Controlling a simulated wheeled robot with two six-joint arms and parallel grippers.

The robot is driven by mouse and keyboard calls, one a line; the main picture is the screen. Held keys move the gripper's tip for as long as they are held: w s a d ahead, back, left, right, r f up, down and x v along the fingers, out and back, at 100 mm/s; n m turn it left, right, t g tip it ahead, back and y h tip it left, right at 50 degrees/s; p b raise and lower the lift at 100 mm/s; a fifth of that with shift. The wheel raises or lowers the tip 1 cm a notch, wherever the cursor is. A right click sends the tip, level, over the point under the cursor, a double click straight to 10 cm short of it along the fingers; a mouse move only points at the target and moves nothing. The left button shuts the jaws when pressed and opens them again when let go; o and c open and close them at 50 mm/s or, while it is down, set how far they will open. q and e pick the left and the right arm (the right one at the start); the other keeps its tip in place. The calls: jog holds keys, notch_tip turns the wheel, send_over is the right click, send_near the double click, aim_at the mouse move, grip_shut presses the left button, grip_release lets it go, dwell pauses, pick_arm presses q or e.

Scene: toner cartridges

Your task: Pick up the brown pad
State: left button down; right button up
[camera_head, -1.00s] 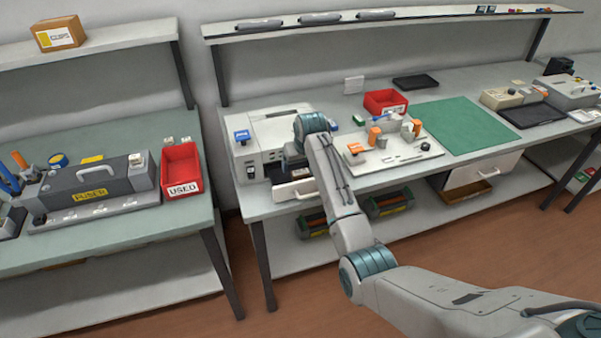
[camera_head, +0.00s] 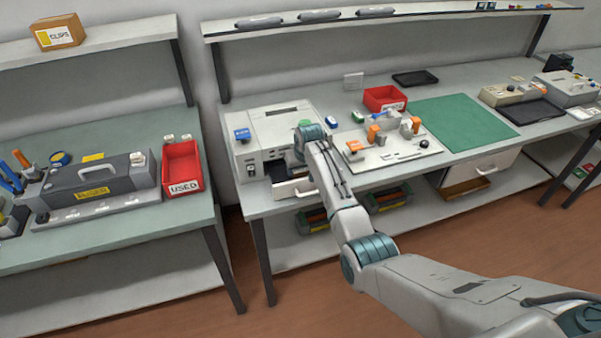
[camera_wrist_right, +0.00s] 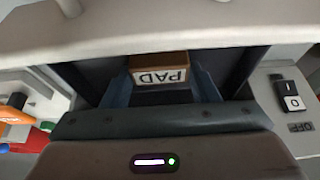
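The brown pad (camera_wrist_right: 160,62) shows in the right wrist view as a small brown block with a white label reading PAD upside down. It sits in a dark recess at the front of the grey-white machine (camera_head: 285,128). My right gripper (camera_wrist_right: 160,78) has its two dark blue fingers spread, one toward each side of the pad. I cannot tell whether the fingertips touch it. In the head view my right wrist is in front of the machine and hides the pad and most of the gripper. My left gripper is in neither view.
A white panel with orange parts (camera_head: 385,160) stands right of the machine, close to my arm. A red bin (camera_head: 378,94) and a green mat (camera_head: 460,118) lie further right. A switch marked OFF (camera_wrist_right: 290,100) is beside the recess. A drawer (camera_head: 300,188) is below.

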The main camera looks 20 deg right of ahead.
jog(key=c, duration=0.3)
